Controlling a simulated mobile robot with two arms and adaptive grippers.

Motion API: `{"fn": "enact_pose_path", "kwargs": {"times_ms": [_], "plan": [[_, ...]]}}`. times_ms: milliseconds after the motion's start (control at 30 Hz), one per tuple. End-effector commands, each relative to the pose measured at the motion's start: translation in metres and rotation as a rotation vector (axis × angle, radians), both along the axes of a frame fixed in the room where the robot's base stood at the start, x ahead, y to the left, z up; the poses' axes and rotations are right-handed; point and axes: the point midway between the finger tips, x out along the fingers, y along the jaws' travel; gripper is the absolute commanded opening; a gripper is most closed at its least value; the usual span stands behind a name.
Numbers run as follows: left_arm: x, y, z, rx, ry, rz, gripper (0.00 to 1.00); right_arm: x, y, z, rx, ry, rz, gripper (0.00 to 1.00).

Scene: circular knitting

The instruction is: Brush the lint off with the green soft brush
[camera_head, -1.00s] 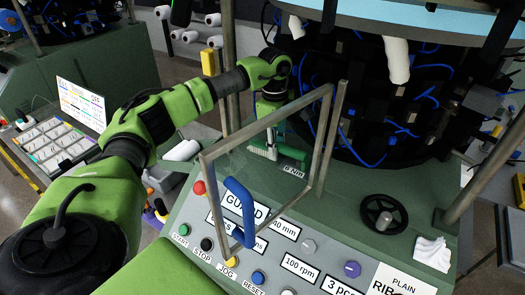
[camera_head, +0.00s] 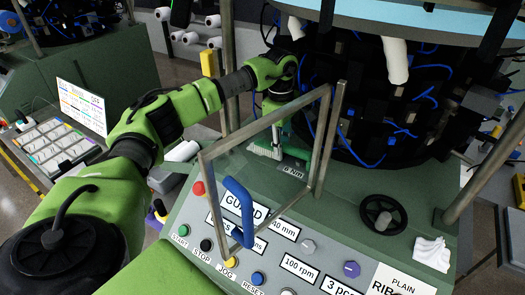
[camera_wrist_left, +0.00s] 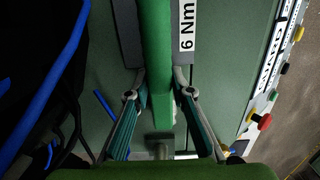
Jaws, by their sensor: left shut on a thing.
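My left gripper (camera_head: 277,122) reaches down onto the green machine deck behind the tilted guard frame. In the left wrist view its two teal fingers (camera_wrist_left: 160,125) stand on either side of a long green bar, which looks like the handle of the green brush (camera_wrist_left: 156,50). The gripper is shut on it. In the head view pale bristles of the brush (camera_head: 264,151) show low beside the fingers, at or just above the deck; contact cannot be told. I cannot make out any lint. My right gripper is not in view.
A metal guard frame with a blue handle (camera_head: 238,208) stands in front of the gripper. The dark knitting cylinder with blue tubes (camera_head: 370,110) rises close to the right. Push buttons (camera_head: 230,262), a handwheel (camera_head: 384,215) and a crumpled white cloth (camera_head: 432,253) are on the front panel.

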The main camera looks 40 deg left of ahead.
Motion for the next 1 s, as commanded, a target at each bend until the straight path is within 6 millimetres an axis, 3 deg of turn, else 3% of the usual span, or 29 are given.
{"fn": "enact_pose_path", "kwargs": {"times_ms": [100,533,900,933,1000], "plan": [[-0.002,0.014,-0.001,0.005,0.004,0.004,0.00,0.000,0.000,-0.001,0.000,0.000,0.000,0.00],[0.001,-0.013,0.002,0.005,0.003,0.001,0.00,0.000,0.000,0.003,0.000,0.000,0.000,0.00],[0.001,-0.015,0.002,0.003,0.000,0.002,0.00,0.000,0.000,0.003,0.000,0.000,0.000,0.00],[0.001,-0.015,0.002,0.003,0.000,0.002,0.19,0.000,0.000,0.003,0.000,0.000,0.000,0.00],[0.001,-0.015,0.003,0.003,0.000,0.002,0.01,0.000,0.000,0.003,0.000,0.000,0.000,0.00]]}}
